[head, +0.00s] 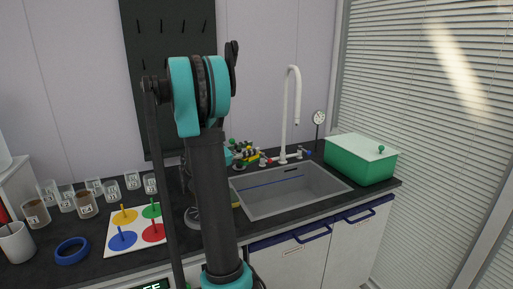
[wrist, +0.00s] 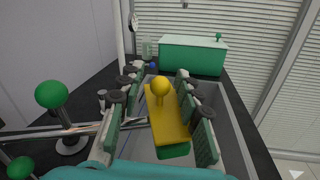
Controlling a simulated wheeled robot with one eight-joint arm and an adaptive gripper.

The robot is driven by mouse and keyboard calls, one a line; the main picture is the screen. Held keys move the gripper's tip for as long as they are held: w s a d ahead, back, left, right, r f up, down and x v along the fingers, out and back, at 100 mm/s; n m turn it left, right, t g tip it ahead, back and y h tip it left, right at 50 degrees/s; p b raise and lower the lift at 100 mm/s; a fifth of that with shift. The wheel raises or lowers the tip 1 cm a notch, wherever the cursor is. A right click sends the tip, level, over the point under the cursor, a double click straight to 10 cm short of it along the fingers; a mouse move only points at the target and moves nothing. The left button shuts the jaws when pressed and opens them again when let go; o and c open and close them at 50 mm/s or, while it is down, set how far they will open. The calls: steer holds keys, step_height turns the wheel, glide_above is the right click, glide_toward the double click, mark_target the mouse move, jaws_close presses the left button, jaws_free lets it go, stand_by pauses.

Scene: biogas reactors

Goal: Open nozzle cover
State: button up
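A yellow plate with a yellow ball knob (wrist: 160,88), on a green block, lies between the fingers of my gripper (wrist: 163,122); I take it for the nozzle cover, but cannot be sure. My gripper's grey-green finger pads stand apart on either side of it, with a visible gap at the left. The gripper looks open. In the head view my arm hides much of this spot; small yellow, green and black parts (head: 246,154) show beside the arm, behind the sink. Whether the cover is closed cannot be told.
A sink (head: 290,190) with a white tap (head: 290,110) lies to the right. A green box with a white lid (head: 362,160) stands beyond it. Beakers (head: 86,205), a blue ring (head: 71,250) and a coloured peg board (head: 137,228) stand left. Green ball knobs (wrist: 51,94) are near the gripper.

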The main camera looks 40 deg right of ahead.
steer(key=shift+s+d, duration=0.1)
steer(key=shift+d, duration=1.65)
steer(key=shift+c, duration=0.5)
jaws_close()
